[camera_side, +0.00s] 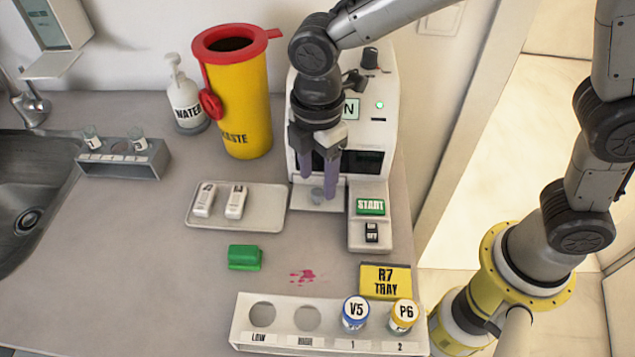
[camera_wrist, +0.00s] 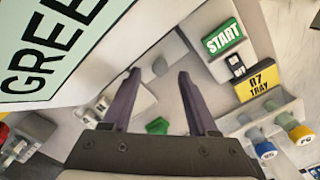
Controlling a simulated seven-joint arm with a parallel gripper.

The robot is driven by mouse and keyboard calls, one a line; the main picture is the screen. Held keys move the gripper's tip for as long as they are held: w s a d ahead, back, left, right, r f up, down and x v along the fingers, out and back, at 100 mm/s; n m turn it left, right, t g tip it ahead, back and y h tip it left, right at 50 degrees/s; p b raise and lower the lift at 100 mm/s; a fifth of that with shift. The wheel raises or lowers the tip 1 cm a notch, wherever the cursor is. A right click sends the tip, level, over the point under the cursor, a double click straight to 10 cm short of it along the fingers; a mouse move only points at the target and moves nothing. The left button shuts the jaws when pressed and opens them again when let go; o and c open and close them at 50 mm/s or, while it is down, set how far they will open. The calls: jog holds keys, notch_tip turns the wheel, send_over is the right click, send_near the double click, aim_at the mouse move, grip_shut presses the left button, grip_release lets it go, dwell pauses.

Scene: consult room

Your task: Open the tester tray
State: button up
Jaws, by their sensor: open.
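The tester (camera_side: 297,158) is a white machine against the wall with a dark opening (camera_side: 362,162) in its front. A pale tray or ledge (camera_side: 300,200) shows low at its front, with a small grey knob (camera_side: 317,194) on it. How far the tray is out I cannot tell. My gripper (camera_side: 318,186) points down in front of the opening, with its two purple fingers apart and nothing between them. The fingertips are close to the knob; contact is unclear. In the wrist view my gripper (camera_wrist: 158,74) has the knob (camera_wrist: 160,66) showing between its fingertips.
A green START button (camera_side: 370,207) and a small switch (camera_side: 371,233) lie to the right. A tray with two white cassettes (camera_side: 262,205) is at left, beside a yellow waste bin (camera_side: 240,110). A green block (camera_side: 244,257), red spill (camera_side: 302,276) and vial rack (camera_side: 285,340) are in front.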

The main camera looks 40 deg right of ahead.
jog(key=shift+f, duration=1.4)
grip_shut()
jog(key=shift+a+r, duration=0.1)
dwell(0.4)
